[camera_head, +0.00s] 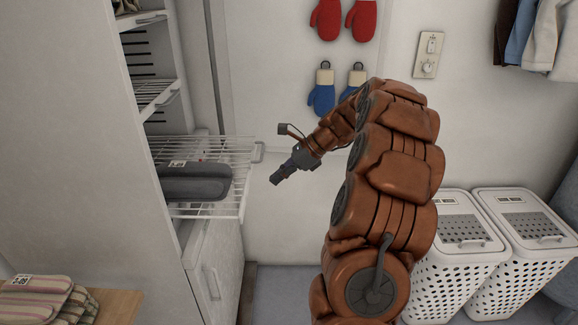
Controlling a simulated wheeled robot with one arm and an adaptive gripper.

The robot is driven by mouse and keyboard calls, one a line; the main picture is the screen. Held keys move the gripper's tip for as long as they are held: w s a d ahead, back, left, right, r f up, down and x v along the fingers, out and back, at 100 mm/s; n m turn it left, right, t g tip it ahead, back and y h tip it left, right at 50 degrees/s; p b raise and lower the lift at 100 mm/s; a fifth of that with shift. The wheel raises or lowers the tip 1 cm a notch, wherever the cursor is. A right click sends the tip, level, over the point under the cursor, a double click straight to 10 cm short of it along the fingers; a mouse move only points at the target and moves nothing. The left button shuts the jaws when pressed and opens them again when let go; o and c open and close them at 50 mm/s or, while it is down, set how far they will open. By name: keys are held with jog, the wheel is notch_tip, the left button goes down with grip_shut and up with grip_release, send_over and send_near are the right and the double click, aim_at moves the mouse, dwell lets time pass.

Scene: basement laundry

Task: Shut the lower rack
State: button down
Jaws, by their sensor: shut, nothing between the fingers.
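The lower rack (243,196) is a white wire rack pulled out of the tall white cabinet at the left. Its front edge, with a small handle (259,152), stands well out beyond the cabinet front. A folded dark grey cloth (195,183) with a label lies on it. My gripper (276,179) is shut and empty, just right of the rack's front edge. It appears apart from the rack, though the depth between them is hard to judge.
An upper wire rack (158,97) sits inside the cabinet above. Below is a white drawer or door front (215,265). Red mitts (326,18) and blue mitts (321,92) hang on the back wall. White hampers (455,245) stand right of my arm. Striped cloths (40,300) lie at lower left.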

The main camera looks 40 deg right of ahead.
jog(key=w+a+f, duration=0.1)
jog(key=w+a, duration=0.2)
jog(key=a, duration=0.1)
jog(key=shift+w+a+f+p, duration=0.2)
jog(key=shift+w+f+p, duration=0.15)
jog(key=shift+w+p, duration=0.05)
